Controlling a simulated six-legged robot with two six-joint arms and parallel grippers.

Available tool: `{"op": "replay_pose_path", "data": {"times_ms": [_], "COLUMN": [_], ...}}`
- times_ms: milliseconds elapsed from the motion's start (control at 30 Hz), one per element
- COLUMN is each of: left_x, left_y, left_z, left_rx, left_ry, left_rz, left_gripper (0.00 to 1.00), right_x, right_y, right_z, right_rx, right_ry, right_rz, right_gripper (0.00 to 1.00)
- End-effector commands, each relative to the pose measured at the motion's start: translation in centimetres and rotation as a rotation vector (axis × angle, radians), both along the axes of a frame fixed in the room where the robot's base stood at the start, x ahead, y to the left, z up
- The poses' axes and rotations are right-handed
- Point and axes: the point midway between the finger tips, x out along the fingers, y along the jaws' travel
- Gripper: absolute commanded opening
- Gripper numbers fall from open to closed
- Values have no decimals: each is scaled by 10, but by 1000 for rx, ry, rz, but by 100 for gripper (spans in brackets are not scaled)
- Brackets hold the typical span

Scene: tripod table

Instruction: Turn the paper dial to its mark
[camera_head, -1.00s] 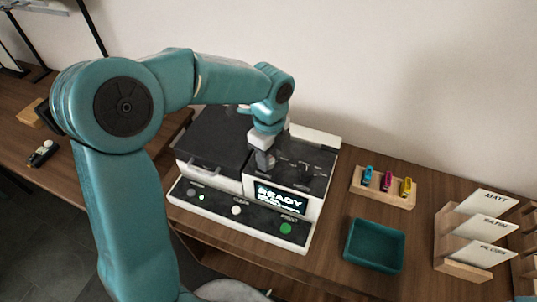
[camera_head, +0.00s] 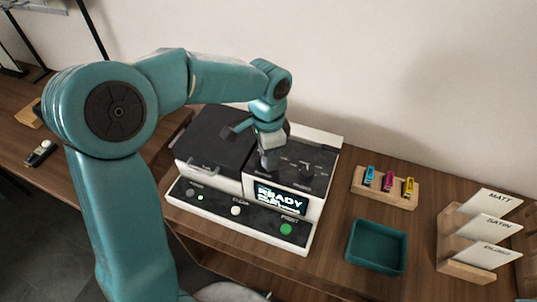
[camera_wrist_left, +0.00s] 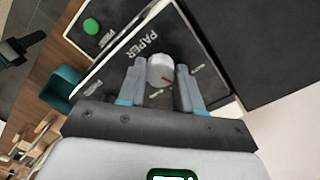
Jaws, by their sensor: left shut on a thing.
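In the head view my left gripper (camera_head: 268,162) points down onto the top panel of the printer (camera_head: 208,146) and hides the dial. The small labels around the dial are partly covered and too blurred to read. My right gripper is not in view.
The printer's screen (camera_head: 281,199) reads READY, with a green button (camera_head: 286,229) below it. A dark knob (camera_head: 308,171) stands right of my gripper. To the right are a cartridge rack (camera_head: 384,190), an empty teal tray (camera_head: 377,247) and a wooden card holder (camera_head: 463,262).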

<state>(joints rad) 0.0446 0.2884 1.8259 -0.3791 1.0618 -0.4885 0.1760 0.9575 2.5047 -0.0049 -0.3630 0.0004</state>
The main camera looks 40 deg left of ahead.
Motion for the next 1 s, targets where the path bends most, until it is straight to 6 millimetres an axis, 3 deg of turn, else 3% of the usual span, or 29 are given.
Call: {"op": "replay_pose_path", "data": {"times_ms": [500, 1000], "left_x": [1, 1], "left_y": [1, 1], "left_z": [2, 3], "left_rx": [1, 0], "left_ry": [-6, -7], "left_rz": [339, 407], "left_gripper": [4, 4], "right_x": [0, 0], "right_y": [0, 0], "right_z": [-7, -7], "right_rx": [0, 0], "right_ry": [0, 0], "right_rz": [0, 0], "right_gripper": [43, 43]}}
